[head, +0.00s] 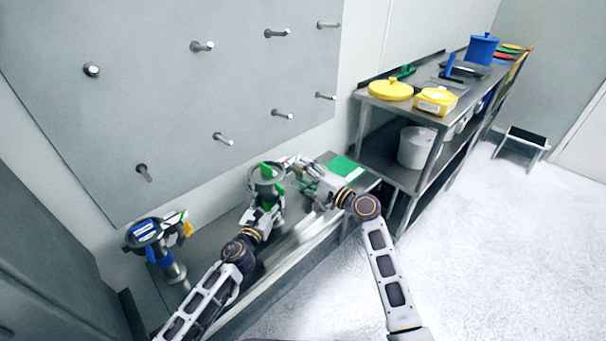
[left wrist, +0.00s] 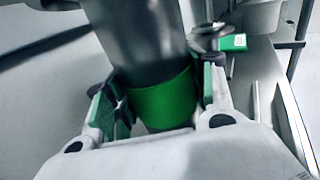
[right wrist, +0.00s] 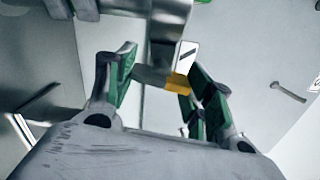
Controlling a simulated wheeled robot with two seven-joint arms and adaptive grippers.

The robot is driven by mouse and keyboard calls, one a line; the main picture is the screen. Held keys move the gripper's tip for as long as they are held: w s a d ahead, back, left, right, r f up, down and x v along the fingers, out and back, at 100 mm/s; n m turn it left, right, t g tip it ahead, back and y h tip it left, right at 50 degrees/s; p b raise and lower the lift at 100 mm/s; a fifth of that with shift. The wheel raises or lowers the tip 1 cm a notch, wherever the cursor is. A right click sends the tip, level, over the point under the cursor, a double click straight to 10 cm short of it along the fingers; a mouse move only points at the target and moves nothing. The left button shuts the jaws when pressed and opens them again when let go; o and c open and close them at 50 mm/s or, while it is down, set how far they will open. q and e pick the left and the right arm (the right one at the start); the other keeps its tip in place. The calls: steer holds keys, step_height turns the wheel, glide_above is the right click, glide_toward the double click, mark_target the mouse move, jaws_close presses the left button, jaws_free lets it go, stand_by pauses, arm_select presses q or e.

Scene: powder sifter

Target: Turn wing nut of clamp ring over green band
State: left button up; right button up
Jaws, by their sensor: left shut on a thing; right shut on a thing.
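The green-banded sifter (head: 267,172) stands at the wall bench in the head view. My left gripper (head: 270,198) is shut around its green band (left wrist: 163,101), below a dark metal cylinder in the left wrist view. My right gripper (right wrist: 160,76) is shut on a small grey piece with a yellow end (right wrist: 178,83), which looks like the wing nut of the clamp ring. Shiny curved metal (right wrist: 168,30), seemingly the clamp ring, is just above it. In the head view my right gripper (head: 300,170) is beside the sifter's upper right; the nut is too small to see there.
A second sifter with a blue band (head: 160,245) stands left on the bench. A green sheet (head: 345,166) lies at the bench's right end. A steel shelf (head: 400,170) holds yellow lids and a white bucket (head: 416,148). Pegs stick out of the wall panel (head: 150,90).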

steer(key=m, duration=0.6)
steer(key=shift+d+f+m, duration=0.1)
steer(key=shift+f+m, duration=0.05)
steer(key=shift+m, duration=0.25)
stand_by(0.4)
steer(key=o, duration=1)
steer(key=shift+o, duration=0.2)
steer(key=v, duration=1.2)
